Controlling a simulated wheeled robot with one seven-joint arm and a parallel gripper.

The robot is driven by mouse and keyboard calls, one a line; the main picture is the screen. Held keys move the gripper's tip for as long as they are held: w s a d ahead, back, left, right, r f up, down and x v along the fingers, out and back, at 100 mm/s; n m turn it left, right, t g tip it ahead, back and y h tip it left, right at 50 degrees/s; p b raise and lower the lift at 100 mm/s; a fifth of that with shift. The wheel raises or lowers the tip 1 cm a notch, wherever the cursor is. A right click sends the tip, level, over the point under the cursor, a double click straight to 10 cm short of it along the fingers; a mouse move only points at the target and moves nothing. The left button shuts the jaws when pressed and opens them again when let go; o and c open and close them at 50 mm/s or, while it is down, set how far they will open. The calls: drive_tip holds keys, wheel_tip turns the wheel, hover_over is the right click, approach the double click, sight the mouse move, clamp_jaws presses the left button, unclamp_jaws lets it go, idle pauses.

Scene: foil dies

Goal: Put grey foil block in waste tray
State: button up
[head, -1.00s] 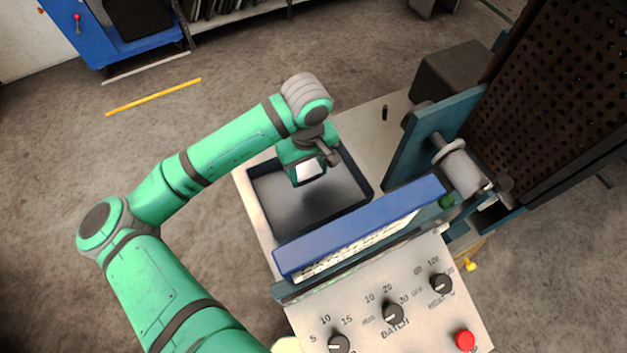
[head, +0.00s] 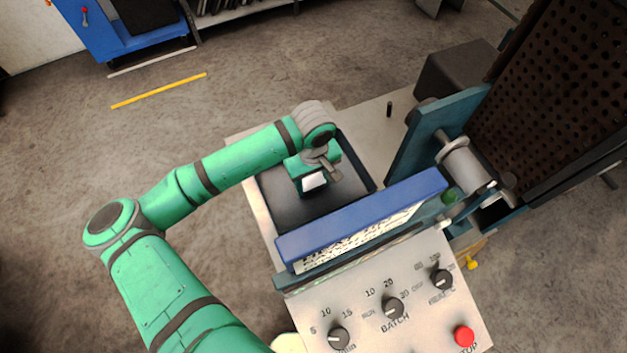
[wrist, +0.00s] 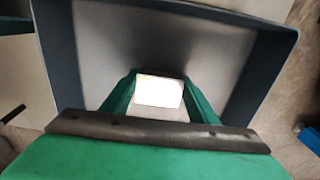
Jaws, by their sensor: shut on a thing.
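The block (head: 314,182) is small and looks bright white under the light. My gripper (head: 312,186) is shut on it, and in the wrist view the block (wrist: 158,92) sits between the two green fingers. The waste tray (head: 288,212) is a dark, rectangular, open tray. The gripper and block are over its inside, within the rim as seen from the head. In the wrist view the tray's dark wall (wrist: 58,70) frames the fingers and its grey floor lies beyond them. I cannot tell how far the block is above the floor.
A blue panel (head: 362,218) stands along the tray's near side. In front of it is a control panel (head: 365,290) with knobs and a red button (head: 464,336). Machine parts with a roller (head: 466,165) stand to the right.

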sight(313, 182)
drive_tip(key=o, duration=1)
wheel_tip(313, 182, up, 12)
drive_tip(key=shift+r, duration=0.2)
drive_tip(key=shift+w, duration=0.1)
wheel_tip(313, 182, down, 12)
drive_tip(key=shift+r, duration=0.9)
